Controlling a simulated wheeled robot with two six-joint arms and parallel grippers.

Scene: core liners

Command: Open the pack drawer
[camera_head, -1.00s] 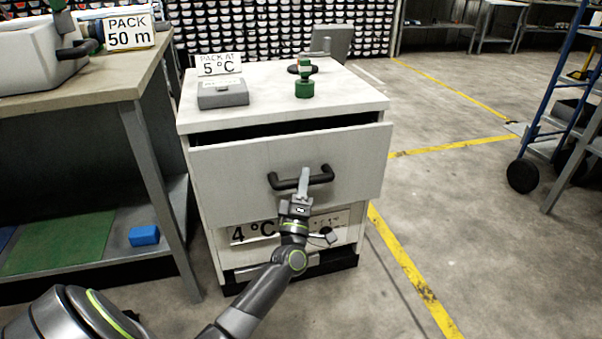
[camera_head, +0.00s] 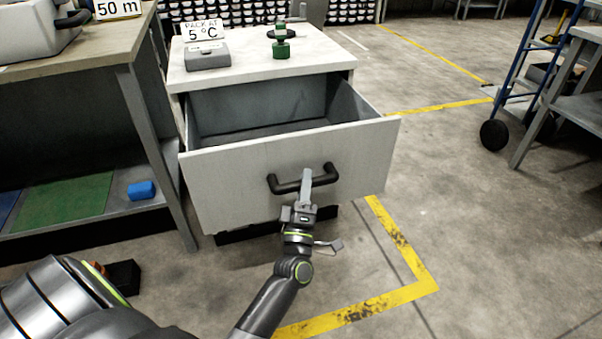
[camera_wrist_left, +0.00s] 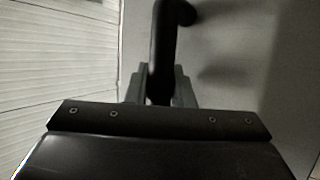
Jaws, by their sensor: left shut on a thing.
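The pack drawer (camera_head: 235,178) is a pale grey drawer in a white-topped cabinet (camera_head: 262,67). It stands well open toward me, and its visible inside looks empty. Its dark bar handle (camera_head: 324,176) is on the front panel. My left gripper (camera_head: 306,180) is shut on the handle, near its middle. In the left wrist view the dark handle (camera_wrist_left: 163,45) passes between the fingers of my left gripper (camera_wrist_left: 160,88). My right gripper is not in view.
On the cabinet top are a "PACK AT 5 °C" sign (camera_head: 203,29), a grey box (camera_head: 207,56) and a green object (camera_head: 281,46). A workbench (camera_head: 120,55) stands close on the left. A blue-framed cart (camera_head: 510,85) is at the right. Floor right of the drawer is clear.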

